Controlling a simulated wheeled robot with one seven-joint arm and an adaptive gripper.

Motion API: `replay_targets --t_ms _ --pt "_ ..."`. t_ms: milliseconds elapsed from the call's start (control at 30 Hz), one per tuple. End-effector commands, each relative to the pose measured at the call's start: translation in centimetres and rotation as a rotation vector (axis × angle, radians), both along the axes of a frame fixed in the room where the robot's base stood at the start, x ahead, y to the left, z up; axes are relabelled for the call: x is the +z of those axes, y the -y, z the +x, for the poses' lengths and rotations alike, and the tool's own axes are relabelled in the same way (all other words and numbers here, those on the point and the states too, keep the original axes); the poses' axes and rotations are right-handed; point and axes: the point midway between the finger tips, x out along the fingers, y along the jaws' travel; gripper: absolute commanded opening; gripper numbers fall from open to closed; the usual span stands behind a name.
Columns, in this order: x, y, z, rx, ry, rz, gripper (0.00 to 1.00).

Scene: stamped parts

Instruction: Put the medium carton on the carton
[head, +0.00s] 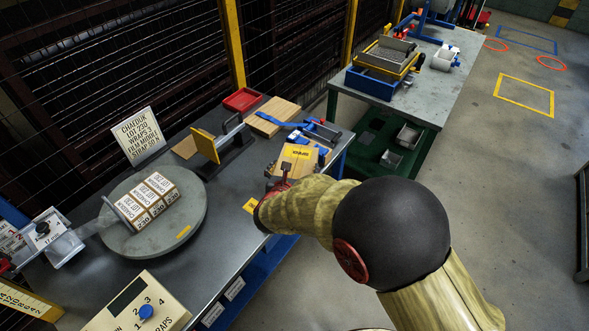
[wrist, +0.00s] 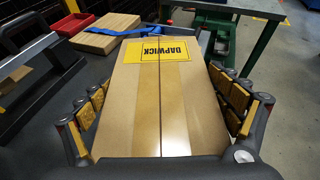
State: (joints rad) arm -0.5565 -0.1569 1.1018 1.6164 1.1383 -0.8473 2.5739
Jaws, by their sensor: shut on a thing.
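A tan carton (head: 298,158) with a yellow label is held in my gripper (head: 279,180), over the right end of the grey bench. In the wrist view the carton (wrist: 160,100) fills the middle, its label reading DAPWICK, with padded fingers of my gripper (wrist: 165,108) along both sides. Whether its underside touches the bench is hidden. A flatter tan carton or block (head: 275,115) lies at the bench's back edge, apart from the held one; it also shows in the wrist view (wrist: 105,33). Several small labelled cartons (head: 151,203) stand in a row on a round grey turntable (head: 185,240).
A blue tool (head: 320,133) lies just behind the held carton. A red tray (head: 242,100), a yellow-plated press (head: 205,145) and a lettered sign (head: 138,136) stand along the back. Bare bench (head: 229,187) lies left of my gripper.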

Motion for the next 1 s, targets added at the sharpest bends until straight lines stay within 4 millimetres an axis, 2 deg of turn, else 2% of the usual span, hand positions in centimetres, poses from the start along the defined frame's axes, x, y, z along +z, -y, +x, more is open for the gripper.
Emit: replay_targets --t_ms 100,200,633,667,833,1000 --pt "-1.7 -0.1 0.0 0.001 0.005 0.000 0.30" --pt "-2.4 -0.1 0.1 0.001 0.006 0.001 0.30" --pt "-2.6 -0.1 0.0 0.002 0.007 0.002 0.30" --pt "-3.1 -0.1 -0.2 0.001 -0.002 0.000 0.91" --pt "-3.0 -0.1 -0.2 0.001 -0.002 0.000 1.00" --pt "-3.0 -0.1 -0.2 0.001 -0.002 0.000 1.00"
